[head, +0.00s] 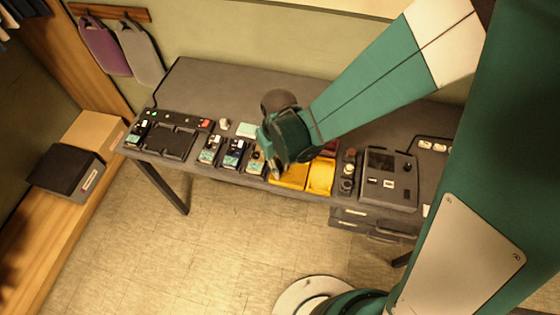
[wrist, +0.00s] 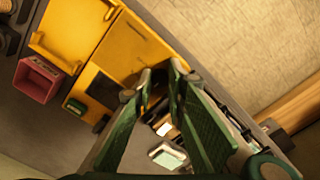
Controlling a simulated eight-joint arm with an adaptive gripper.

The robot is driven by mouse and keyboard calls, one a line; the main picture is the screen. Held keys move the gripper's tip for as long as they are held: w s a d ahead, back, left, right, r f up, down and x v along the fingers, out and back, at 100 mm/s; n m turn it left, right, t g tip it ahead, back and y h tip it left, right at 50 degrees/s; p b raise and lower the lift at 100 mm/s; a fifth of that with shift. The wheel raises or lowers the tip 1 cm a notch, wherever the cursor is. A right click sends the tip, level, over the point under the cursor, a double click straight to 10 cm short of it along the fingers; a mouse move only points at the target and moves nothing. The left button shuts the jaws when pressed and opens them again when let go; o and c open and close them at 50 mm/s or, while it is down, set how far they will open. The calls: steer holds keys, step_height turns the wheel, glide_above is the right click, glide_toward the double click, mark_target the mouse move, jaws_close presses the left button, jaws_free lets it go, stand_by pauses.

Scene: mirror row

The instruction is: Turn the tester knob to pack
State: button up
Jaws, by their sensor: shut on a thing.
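The tester appears to be the dark grey box (head: 388,180) at the right of the table in the head view, with a panel and small light labels. Its knob and setting are too small to make out. My gripper (head: 276,174) is over the front of the table, at the left edge of the yellow trays and well left of the tester. In the wrist view my gripper (wrist: 166,78) has its green fingers nearly together on a small thing I cannot identify. The tester is not seen in the wrist view.
Two yellow trays (head: 320,177) lie between my gripper and the tester. A pink-red box (wrist: 38,78) stands behind them. Several small devices (head: 235,153) and a dark charger (head: 168,140) fill the table's left part. Dark round items (head: 348,172) stand beside the tester.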

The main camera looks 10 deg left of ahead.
steer(key=m+b, duration=0.1)
steer(key=m, duration=0.3)
steer(key=shift+b, duration=0.4)
steer(key=shift+m+b, duration=0.55)
steer(key=shift+m, duration=1.45)
steer(key=o, duration=0.9)
steer(key=shift+r, duration=0.2)
steer(key=shift+r, duration=5.8)
